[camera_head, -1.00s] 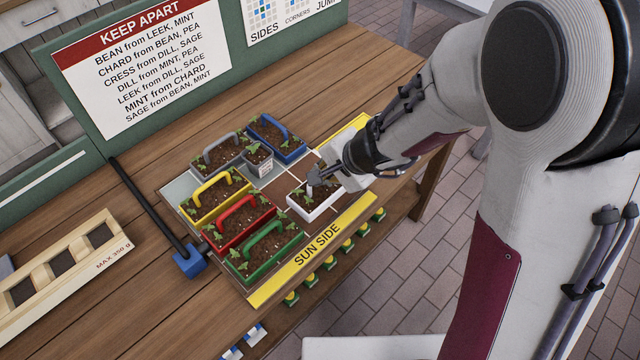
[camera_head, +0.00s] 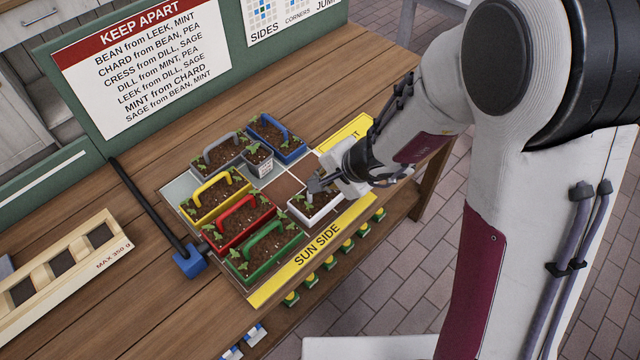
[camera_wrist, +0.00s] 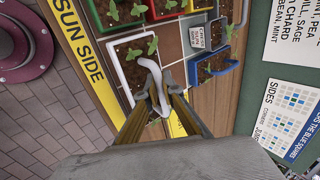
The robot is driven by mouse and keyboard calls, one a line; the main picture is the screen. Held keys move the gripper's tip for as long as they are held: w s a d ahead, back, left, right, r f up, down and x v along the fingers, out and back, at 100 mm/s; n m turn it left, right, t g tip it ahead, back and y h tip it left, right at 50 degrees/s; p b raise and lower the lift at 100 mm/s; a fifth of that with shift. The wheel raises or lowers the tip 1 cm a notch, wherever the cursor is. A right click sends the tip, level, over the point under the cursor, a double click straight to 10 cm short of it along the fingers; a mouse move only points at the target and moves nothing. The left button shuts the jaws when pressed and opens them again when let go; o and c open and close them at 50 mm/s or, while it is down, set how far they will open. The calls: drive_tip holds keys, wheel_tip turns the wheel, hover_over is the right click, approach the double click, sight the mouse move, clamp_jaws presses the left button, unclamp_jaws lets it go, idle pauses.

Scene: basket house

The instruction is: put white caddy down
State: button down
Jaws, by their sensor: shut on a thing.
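The white caddy (camera_head: 316,211) holds soil and green seedlings. It is at the right front part of the tray grid (camera_head: 284,187), beside the yellow SUN SIDE strip. It also shows in the wrist view (camera_wrist: 117,62), upright with its white handle between the fingers. My gripper (camera_head: 322,184) is shut on that handle from above, and its fingertips (camera_wrist: 165,104) show in the wrist view. Whether the caddy's base touches the tray I cannot tell.
Green (camera_head: 265,251), red (camera_head: 240,221), yellow (camera_head: 216,195), grey (camera_head: 218,153) and blue (camera_head: 278,136) caddies fill other cells. A small labelled grey block (camera_head: 260,164) stands by the blue one. A blue-ended black bar (camera_head: 188,260) lies left. A wooden rack (camera_head: 62,270) is farther left.

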drive_tip(key=shift+f, duration=0.8)
drive_tip(key=shift+f, duration=0.15)
drive_tip(key=c, duration=2.2)
unclamp_jaws()
drive_tip(key=shift+v, duration=6.1)
